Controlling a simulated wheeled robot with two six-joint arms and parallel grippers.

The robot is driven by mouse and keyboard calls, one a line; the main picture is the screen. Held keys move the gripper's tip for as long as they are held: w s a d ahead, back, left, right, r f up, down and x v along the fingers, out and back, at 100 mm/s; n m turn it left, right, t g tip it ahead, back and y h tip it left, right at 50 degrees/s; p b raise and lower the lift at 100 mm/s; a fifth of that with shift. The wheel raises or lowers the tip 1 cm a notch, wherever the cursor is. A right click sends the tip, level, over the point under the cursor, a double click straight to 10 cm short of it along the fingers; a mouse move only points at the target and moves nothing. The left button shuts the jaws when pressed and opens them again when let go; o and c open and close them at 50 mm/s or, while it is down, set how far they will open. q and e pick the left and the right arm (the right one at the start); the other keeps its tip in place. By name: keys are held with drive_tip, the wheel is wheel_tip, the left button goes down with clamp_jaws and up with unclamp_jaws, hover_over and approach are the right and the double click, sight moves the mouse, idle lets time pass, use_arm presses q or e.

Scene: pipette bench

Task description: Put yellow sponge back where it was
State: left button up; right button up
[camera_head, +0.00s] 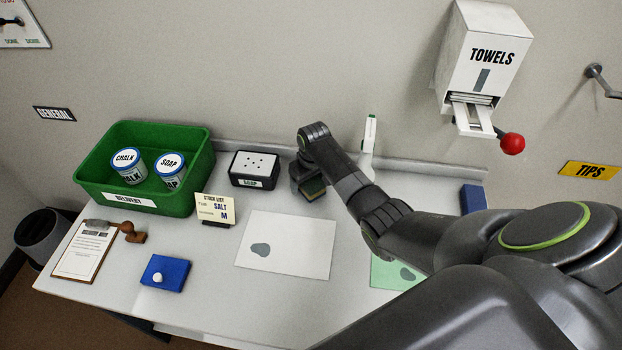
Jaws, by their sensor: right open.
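My right arm reaches in from the lower right, and its gripper (308,179) points down near the back middle of the table. The gripper is open. A small block with a yellow-olive face and a dark green part, seemingly the yellow sponge (315,188), shows right at the fingertips. The gripper hides most of it, and I cannot tell whether it rests on the table or touches the fingers. My left gripper is not in view.
A green delivery bin (193,202) holds two tubs. A stained white sheet (285,244) lies in front. A white bottle-like item (369,135) stands behind my arm.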

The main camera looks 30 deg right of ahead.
sight(312, 183)
drive_tip(key=shift+r, duration=0.15)
wheel_tip(312, 183, up, 12)
drive_tip(key=s, duration=0.1)
drive_tip(key=shift+s, duration=0.4)
drive_tip(key=shift+d+r, duration=0.1)
idle(0.4)
